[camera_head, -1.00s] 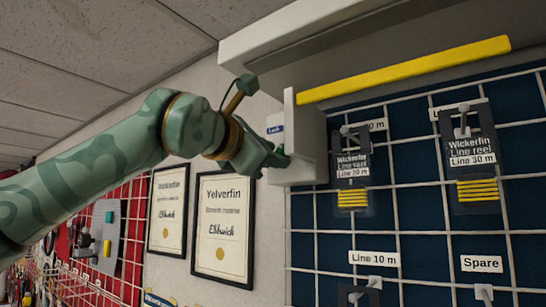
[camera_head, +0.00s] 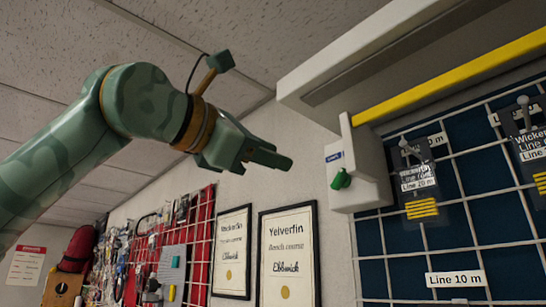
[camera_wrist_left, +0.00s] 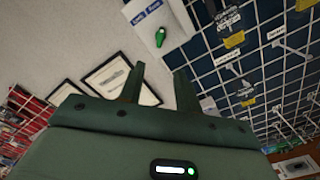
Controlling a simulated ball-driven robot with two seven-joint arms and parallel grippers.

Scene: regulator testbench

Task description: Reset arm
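My left arm comes in from the left in the head view. Its gripper (camera_head: 268,155) is held in the air left of a white wall box (camera_head: 360,175), apart from it. In the left wrist view the two fingers (camera_wrist_left: 158,70) stand apart with nothing between them, so the gripper is open and empty. The box carries a small blue label and a green knob (camera_head: 341,180). The knob also shows in the left wrist view (camera_wrist_left: 160,37), beyond the fingertips. My right gripper is in neither view.
A white housing with a yellow bar (camera_head: 450,75) juts out above the box. Right of it, line reels (camera_head: 418,185) hang on a blue panel with a white grid. Framed certificates (camera_head: 287,255) hang left of it. A red tool panel is farther left.

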